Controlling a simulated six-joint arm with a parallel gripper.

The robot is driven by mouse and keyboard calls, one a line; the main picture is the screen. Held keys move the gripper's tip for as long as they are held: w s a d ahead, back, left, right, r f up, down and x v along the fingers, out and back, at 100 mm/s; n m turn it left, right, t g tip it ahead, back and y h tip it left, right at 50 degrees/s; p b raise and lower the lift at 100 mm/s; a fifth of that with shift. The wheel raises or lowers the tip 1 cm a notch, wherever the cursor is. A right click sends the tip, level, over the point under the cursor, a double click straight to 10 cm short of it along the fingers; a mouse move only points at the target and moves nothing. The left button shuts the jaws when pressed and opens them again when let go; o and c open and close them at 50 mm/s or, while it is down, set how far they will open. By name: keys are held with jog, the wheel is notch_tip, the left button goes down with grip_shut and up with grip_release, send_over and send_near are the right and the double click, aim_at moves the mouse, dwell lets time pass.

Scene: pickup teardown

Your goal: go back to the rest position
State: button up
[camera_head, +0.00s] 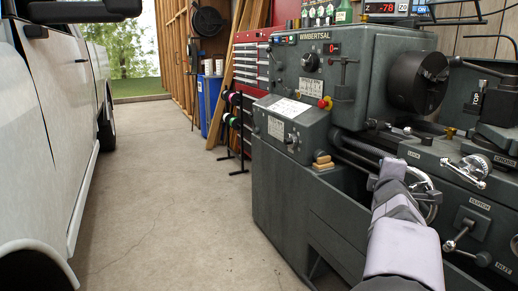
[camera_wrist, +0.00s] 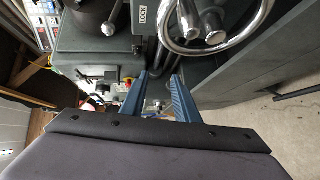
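My gripper (camera_wrist: 158,78) shows in the wrist view as two blue ribbed fingers with a clear gap between them. It is open, and nothing is seen held between the fingers. Beyond them are the dark green lathe and part of its chrome handwheel (camera_wrist: 215,22). In the head view my grey arm reaches from the bottom right toward the front of the lathe (camera_head: 290,195). The fingers cannot be made out there. The arm covers part of the handwheel (camera_head: 428,192).
Lathe levers and knobs (camera_head: 462,230) stick out right of my arm. The chuck (camera_head: 418,82) is above and behind it. A white pickup (camera_head: 45,120) stands at left, with bare concrete floor (camera_head: 165,190) between it and the lathe. A red tool cabinet (camera_head: 250,65) stands behind.

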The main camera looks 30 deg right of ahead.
jog(key=w+a+f+m+g+y+p, duration=0.1)
jog(key=a+f+m+g+y, duration=0.6)
jog(key=a+f, duration=1.8)
jog(key=s+a+f+m+g+y, duration=0.15)
jog(key=s+a+f, duration=0.25)
jog(key=s+a, duration=0.5)
jog(key=s+a+f+n+g+y, duration=0.1)
jog(key=s+a+f+g+y, duration=0.25)
jog(key=s+a, duration=0.65)
notch_tip(320, 180, up, 38)
jog(key=w+a+p, duration=0.1)
jog(key=w+p, duration=0.1)
jog(key=p, duration=3.7)
jog(key=shift+w+a+f+t, duration=0.25)
jog(key=shift+a+t, duration=0.15)
